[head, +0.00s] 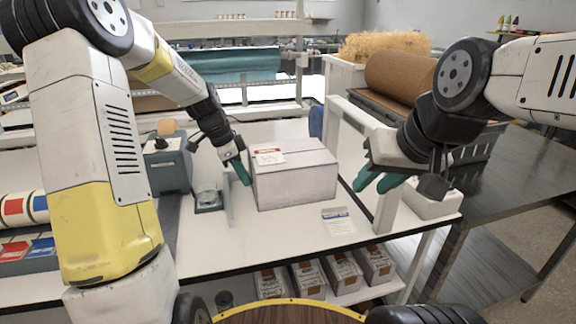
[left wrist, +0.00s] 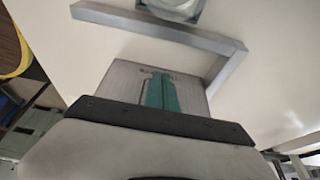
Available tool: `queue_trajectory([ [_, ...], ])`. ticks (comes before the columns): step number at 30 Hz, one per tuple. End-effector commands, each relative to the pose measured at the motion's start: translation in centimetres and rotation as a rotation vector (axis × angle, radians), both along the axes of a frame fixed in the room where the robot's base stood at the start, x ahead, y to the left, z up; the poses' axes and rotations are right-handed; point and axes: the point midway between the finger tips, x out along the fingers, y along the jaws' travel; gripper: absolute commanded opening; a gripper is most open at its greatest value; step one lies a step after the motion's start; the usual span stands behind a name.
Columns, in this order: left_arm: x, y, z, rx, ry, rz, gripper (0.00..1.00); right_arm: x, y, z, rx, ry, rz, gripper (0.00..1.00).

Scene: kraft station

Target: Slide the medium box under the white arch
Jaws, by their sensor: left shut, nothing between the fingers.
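The medium box (head: 295,182), pale lilac-grey with a red-and-white label on top, sits on the white table. My left gripper (head: 243,173) is shut and empty at the box's left side; I cannot tell whether it touches. In the left wrist view its teal fingers (left wrist: 160,92) lie together in front of the box (left wrist: 122,76). The white arch (head: 385,208) stands right of the box, its near post close to the table's front edge and its top bar partly hidden by my right arm. My right gripper (head: 378,182) is at the arch, its two teal fingers apart with nothing between them.
A grey L-shaped rail (left wrist: 205,42) lies beside the box, near a small scale (head: 208,200). A blue-grey device (head: 168,165) stands further left. A small card (head: 338,221) lies on the clear table front. Several cartons (head: 308,280) sit on the shelf below.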

Motion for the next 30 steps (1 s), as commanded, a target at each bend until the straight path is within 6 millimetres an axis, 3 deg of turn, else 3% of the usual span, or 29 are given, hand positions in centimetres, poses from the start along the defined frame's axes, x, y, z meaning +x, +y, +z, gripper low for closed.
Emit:
queue_trajectory([
  [30,0.8,-2.9,0.0,0.000,0.000,0.000,0.00,0.0,0.0,0.0,0.000,0.000,0.000,0.33],
])
